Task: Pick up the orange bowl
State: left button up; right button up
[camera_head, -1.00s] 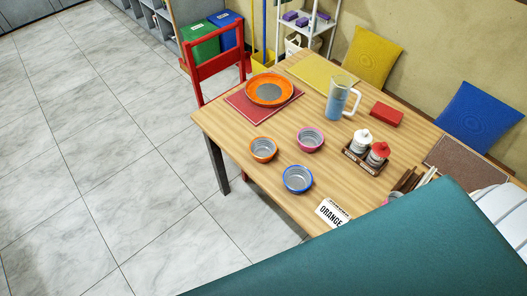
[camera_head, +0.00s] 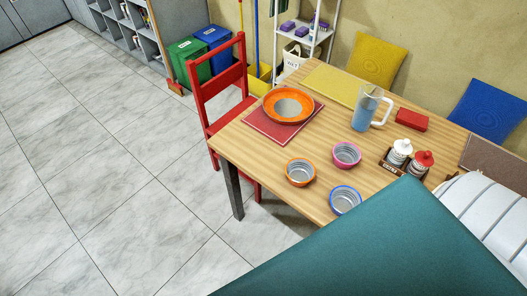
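The small orange bowl (camera_head: 300,173), with a grey inside, stands upright near the front edge of the wooden table (camera_head: 262,166). A pink bowl (camera_head: 346,155) is to its right and a blue bowl (camera_head: 345,200) is in front and to the right. A larger orange dish (camera_head: 288,105) with a grey centre sits on a red placemat (camera_head: 262,131) at the table's left end. Neither of my grippers is in the picture.
A red chair (camera_head: 222,84) is at the left end. A large teal surface (camera_head: 390,250) covers the lower right. The floor at left is clear.

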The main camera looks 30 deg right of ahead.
aim_at(299, 171)
jog(key=i+j+z, duration=0.2)
jog(key=z, duration=0.25)
jog(key=i+j+z, duration=0.1)
jog(key=j+z, duration=0.2)
jog(key=z, duration=0.15)
jog(key=i+j+z, duration=0.1)
jog(key=j+z, duration=0.35)
jog(key=l, duration=0.1)
